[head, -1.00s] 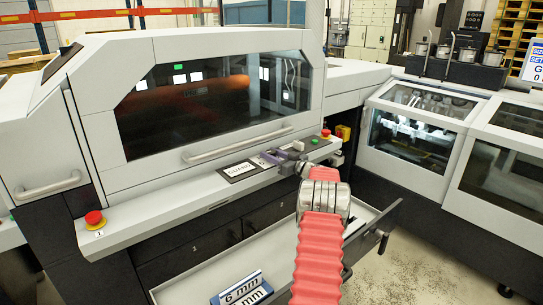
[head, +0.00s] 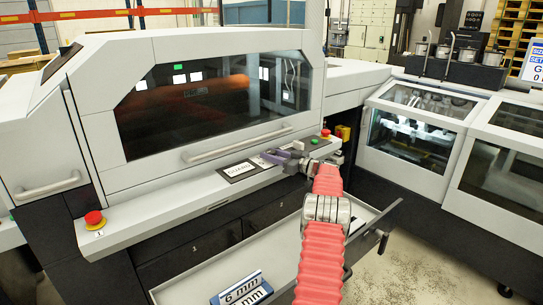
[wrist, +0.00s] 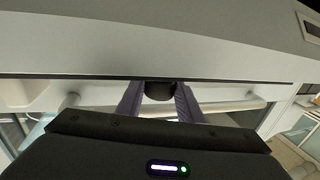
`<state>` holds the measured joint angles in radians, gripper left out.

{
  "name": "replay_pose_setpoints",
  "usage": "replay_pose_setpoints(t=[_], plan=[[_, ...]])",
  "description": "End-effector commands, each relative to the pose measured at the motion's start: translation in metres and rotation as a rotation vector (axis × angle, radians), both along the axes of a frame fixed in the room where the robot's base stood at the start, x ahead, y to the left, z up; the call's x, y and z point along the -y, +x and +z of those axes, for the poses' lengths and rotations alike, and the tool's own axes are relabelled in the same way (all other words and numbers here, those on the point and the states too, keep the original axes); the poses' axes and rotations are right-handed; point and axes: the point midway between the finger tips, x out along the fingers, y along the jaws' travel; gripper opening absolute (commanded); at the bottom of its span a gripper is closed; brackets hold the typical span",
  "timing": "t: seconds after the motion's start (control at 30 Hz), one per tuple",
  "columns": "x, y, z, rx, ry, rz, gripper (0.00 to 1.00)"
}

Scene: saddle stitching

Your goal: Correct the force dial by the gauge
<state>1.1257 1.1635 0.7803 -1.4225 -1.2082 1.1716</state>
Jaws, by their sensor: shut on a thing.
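A round black knob (wrist: 160,91), which looks like the force dial, sits between the two grey-purple fingers of my gripper (head: 270,157) in the wrist view. The fingers close on it from both sides. In the head view my gripper is at the control ledge of the large grey machine, just right of a small white label plate (head: 238,170). The knob is hidden there by the gripper, and its marks cannot be read in either view. No gauge can be made out clearly. A screen (head: 533,62) at the right edge is cut off.
A red emergency button (head: 93,218) stands at the ledge's left end, and a small red and a green button are right of my gripper. A glazed guard (head: 215,95) rises behind the ledge.

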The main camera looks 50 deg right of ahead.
Motion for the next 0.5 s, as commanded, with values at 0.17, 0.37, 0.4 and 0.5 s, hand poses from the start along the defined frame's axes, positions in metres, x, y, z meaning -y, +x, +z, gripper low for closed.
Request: replay_pose_setpoints(t=[0.17, 0.37, 0.4, 0.5], plan=[[-0.0003, -0.0001, 0.0001, 0.000, 0.000, 0.001, 0.37], [-0.0004, 0.0003, 0.0003, 0.001, -0.001, 0.001, 0.51], [-0.0004, 0.0003, 0.0004, 0.001, -0.001, 0.001, 0.52], [-0.0004, 0.0005, 0.0004, 0.001, -0.001, 0.001, 0.52]])
